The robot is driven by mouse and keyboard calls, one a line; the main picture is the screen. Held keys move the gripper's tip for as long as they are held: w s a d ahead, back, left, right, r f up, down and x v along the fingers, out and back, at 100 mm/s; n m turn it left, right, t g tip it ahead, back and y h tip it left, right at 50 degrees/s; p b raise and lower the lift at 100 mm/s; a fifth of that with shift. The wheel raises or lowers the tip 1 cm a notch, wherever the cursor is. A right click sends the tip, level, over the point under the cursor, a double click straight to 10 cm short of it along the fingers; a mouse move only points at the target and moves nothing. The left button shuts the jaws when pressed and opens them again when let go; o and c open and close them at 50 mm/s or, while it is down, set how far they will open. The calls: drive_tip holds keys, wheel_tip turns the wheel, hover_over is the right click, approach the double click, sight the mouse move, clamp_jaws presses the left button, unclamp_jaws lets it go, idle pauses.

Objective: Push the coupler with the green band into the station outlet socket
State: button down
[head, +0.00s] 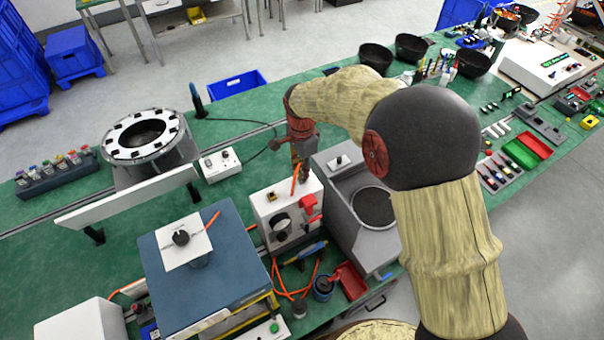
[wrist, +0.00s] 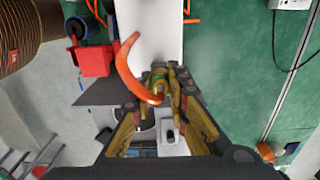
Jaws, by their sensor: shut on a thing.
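My gripper (wrist: 160,97) is shut on the coupler (wrist: 158,78), which shows a green band and brass-coloured metal between the fingertips in the wrist view. An orange hose (wrist: 125,68) curves away from the coupler. In the head view my gripper (head: 299,166) is above the back edge of the white station box (head: 262,213), partly hidden by my arm. The box carries a dark round gauge, red parts and a small brass-coloured fitting (head: 272,197). I cannot tell which part is the outlet socket, nor whether the coupler touches it.
A grey machine with a round dark opening (head: 374,207) stands close right of the station. A blue-topped box (head: 207,258) stands at its left. Orange hoses and a red tray (head: 350,281) lie in front. A small white box (head: 220,165) with a cable sits behind on the green bench.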

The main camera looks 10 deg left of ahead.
drive_tip(key=shift+r+p, duration=1.5)
drive_tip(key=shift+r, duration=1.4)
drive_tip(key=c, duration=2.3)
unclamp_jaws()
clamp_jaws()
drive_tip(key=shift+b, duration=0.3)
